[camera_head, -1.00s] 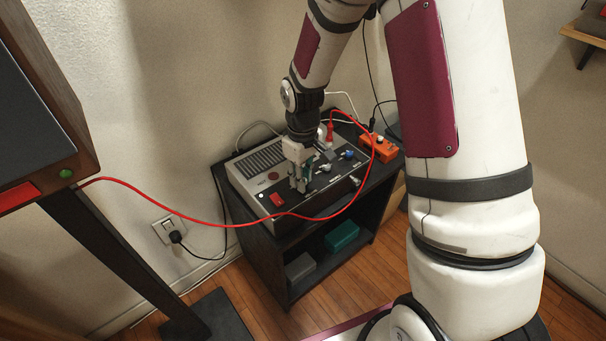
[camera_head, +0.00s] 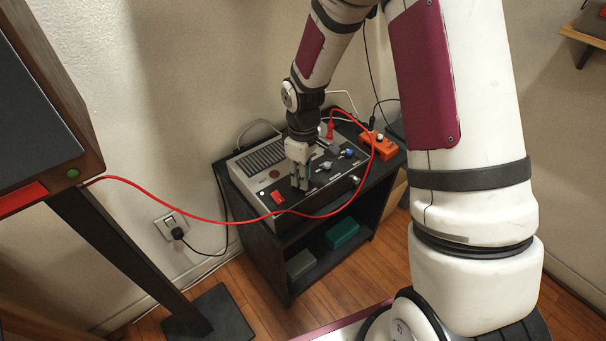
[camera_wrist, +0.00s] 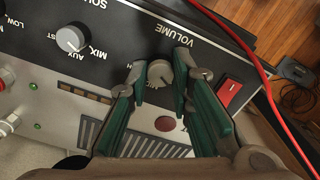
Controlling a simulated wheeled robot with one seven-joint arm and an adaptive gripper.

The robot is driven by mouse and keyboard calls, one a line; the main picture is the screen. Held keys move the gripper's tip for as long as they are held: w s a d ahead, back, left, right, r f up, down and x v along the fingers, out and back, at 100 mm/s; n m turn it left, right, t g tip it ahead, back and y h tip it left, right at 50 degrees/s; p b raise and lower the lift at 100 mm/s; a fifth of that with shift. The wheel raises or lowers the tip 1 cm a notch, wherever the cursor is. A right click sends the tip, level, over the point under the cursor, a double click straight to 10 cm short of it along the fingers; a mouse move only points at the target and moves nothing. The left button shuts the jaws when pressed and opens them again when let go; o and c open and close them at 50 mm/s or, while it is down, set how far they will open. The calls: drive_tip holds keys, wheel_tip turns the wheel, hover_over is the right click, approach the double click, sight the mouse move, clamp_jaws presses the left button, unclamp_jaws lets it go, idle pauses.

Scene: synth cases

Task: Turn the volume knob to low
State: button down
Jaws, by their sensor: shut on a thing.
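The volume knob (camera_wrist: 159,73) is a small grey dial below the word VOLUME on the black panel of a grey audio unit (camera_head: 258,161). The lettering appears upside down in the wrist view. My gripper (camera_wrist: 161,75) has its two green-padded fingers on either side of the knob, shut on it. In the head view my gripper (camera_head: 301,184) points down at the panel and hides the knob. I cannot tell the knob's pointer setting for sure.
A red switch (camera_wrist: 228,93) sits close beside one finger. A mix knob (camera_wrist: 72,39) is on the other side. A red cable (camera_head: 240,222) crosses the unit's front. An orange box (camera_head: 378,146) stands right on the black stand. A speaker (camera_head: 40,120) is left.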

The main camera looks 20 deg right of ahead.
drive_tip(key=c, duration=1.4)
unclamp_jaws()
wheel_tip(320, 180, up, 12)
